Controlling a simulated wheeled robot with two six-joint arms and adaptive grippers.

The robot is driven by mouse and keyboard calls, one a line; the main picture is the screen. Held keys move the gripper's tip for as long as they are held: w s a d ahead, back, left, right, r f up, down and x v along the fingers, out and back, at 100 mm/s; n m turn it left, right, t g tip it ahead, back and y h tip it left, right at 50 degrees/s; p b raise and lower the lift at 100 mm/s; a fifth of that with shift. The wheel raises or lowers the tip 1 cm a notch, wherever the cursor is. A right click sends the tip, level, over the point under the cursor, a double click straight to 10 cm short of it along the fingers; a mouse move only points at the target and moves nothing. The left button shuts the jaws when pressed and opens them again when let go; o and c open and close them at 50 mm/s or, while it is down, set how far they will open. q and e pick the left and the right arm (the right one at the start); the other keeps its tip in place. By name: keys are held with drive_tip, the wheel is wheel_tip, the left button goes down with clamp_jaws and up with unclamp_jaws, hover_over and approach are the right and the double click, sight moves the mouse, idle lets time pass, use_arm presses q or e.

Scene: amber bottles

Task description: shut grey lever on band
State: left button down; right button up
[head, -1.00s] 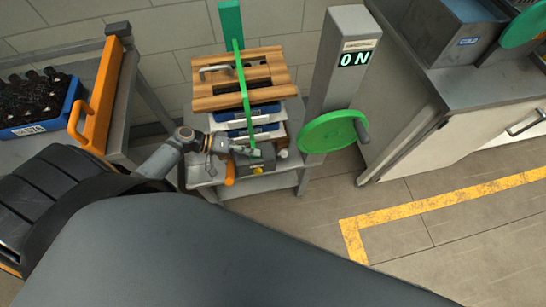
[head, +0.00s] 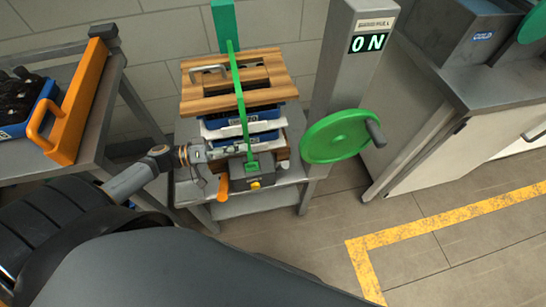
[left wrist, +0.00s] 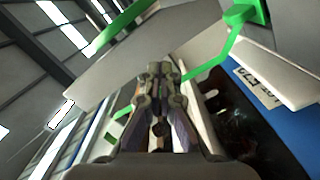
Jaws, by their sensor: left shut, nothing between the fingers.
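The green band (head: 239,85) runs down over a stack of wooden boards (head: 197,93) and blue trays (head: 262,112) to a grey box (head: 268,173) with a yellow knob at the front. My left gripper (head: 233,151) is just above and left of the grey box, by the band's lower end. It is shut and empty; in the left wrist view its fingertips (left wrist: 164,72) are together in front of the green band (left wrist: 212,62). The grey lever is not clearly distinguishable from the gripper and box. My right gripper is not in view.
An orange handle (head: 223,188) sticks down left of the grey box. A green wheel (head: 335,136) and a grey post (head: 346,75) reading ON stand to the right. A rack with an orange frame (head: 82,100) is at left. The floor at right is clear.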

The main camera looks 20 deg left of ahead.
sight(282, 163)
use_arm(q)
drive_tip(key=x, duration=0.3)
drive_tip(key=s+x, duration=0.1)
drive_tip(key=x, duration=0.2)
drive_tip(key=d+f+x, duration=0.1)
drive_tip(key=x, duration=0.2)
drive_tip(key=shift+s+d+f+b, duration=0.2)
drive_tip(key=shift+d+b, duration=0.1)
drive_tip(key=shift+b, duration=0.1)
drive_tip(key=shift+s+d+f, duration=0.35)
drive_tip(key=shift+s+f, duration=0.05)
drive_tip(key=shift+s+d+f, duration=0.3)
drive_tip(key=shift+s+d, duration=0.2)
drive_tip(key=shift+s, duration=0.3)
drive_tip(key=shift+r, duration=0.1)
